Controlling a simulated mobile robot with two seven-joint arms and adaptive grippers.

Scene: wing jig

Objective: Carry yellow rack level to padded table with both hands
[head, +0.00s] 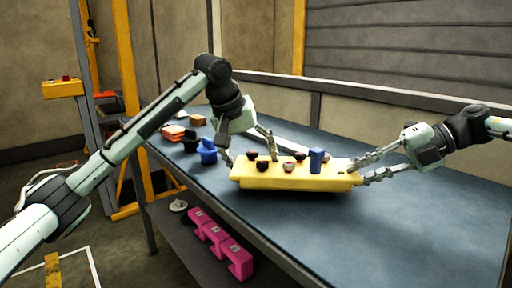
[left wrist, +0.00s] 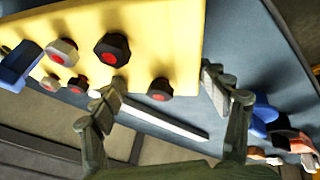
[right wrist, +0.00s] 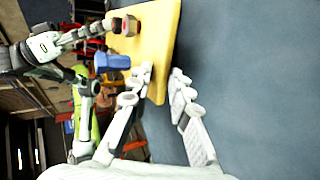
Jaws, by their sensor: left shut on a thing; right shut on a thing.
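The yellow rack (head: 290,180) is a thick flat board over the blue-topped table (head: 420,235); it looks about level in the head view. I cannot tell whether it touches the tabletop. Several dark knobs with red centres and a blue block (head: 317,160) are on it. My left gripper (head: 249,158) is shut on the rack's left end; the rack's edge also shows between its fingers in the left wrist view (left wrist: 150,40). My right gripper (head: 358,172) is shut on the rack's right end, one finger on each side of a corner in the right wrist view (right wrist: 158,60).
Blue, black and orange parts (head: 207,150) stand at the table's far left. Pink blocks (head: 220,240) lie on a shelf below the front edge. A raised rail (head: 345,98) runs along the back. The tabletop front right is clear. A yellow frame (head: 125,80) stands left.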

